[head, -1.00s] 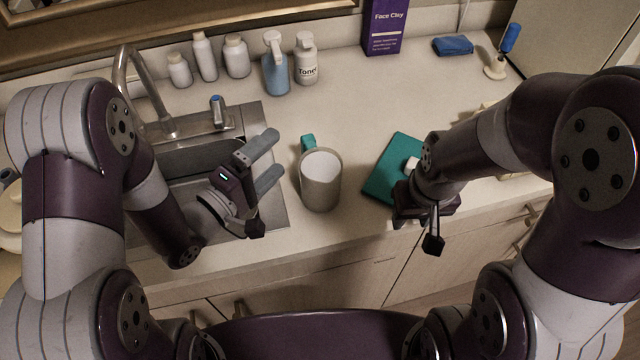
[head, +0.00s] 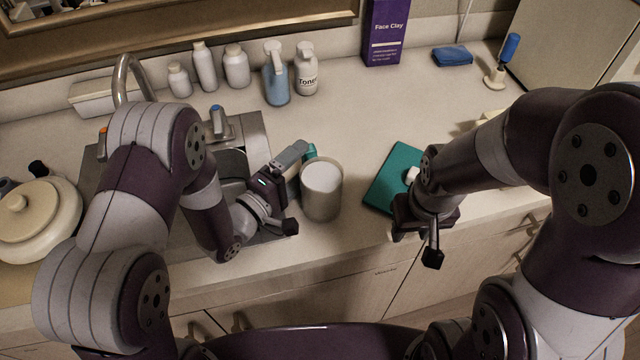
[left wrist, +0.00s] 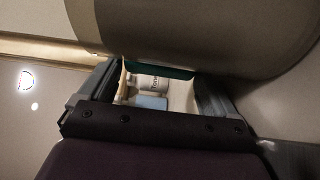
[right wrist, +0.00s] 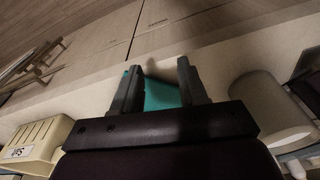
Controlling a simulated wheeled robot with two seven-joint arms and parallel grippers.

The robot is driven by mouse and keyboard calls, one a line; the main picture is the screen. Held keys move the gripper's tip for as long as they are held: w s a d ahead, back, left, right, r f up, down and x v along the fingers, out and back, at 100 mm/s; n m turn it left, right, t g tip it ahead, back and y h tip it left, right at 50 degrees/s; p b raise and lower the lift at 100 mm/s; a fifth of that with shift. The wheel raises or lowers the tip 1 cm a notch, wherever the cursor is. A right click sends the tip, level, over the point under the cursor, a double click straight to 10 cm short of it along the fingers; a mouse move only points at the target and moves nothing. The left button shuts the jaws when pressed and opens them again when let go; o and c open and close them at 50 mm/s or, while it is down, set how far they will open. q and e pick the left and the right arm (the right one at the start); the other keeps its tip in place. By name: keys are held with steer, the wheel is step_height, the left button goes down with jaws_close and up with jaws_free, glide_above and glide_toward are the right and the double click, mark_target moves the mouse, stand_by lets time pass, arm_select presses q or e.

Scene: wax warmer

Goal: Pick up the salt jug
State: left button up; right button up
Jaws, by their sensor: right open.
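The salt jug (head: 321,192) is a grey-beige cylinder with a teal handle (head: 309,151), standing upright on the counter right of the sink. My left gripper (head: 293,158) is at the jug's left side, by the handle. In the left wrist view the jug's body (left wrist: 200,30) fills the top, and a strip of teal handle (left wrist: 165,69) shows between the spread fingers; whether they touch it cannot be told. My right gripper (right wrist: 158,88) is open and empty above the teal item; it also shows in the head view (head: 420,215). The jug (right wrist: 268,108) also shows in the right wrist view.
A flat teal item (head: 388,180) lies right of the jug. Several bottles (head: 305,72) and a purple Face Clay box (head: 384,32) stand at the back. The faucet (head: 130,72) and a lidded cream pot (head: 35,220) are at left. The counter behind the jug is clear.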

arm_select(q)
jaws_close()
steer(key=shift+w+r, duration=0.1)
steer(key=shift+r, duration=0.5)
steer(key=w+d+r, duration=0.3)
steer(key=d+r, duration=0.7)
steer(key=d, duration=0.1)
steer(key=shift+d, duration=0.15)
steer(key=shift+w, duration=0.1)
steer(key=shift+c, duration=2.3)
jaws_free()
steer(key=c, duration=1.1)
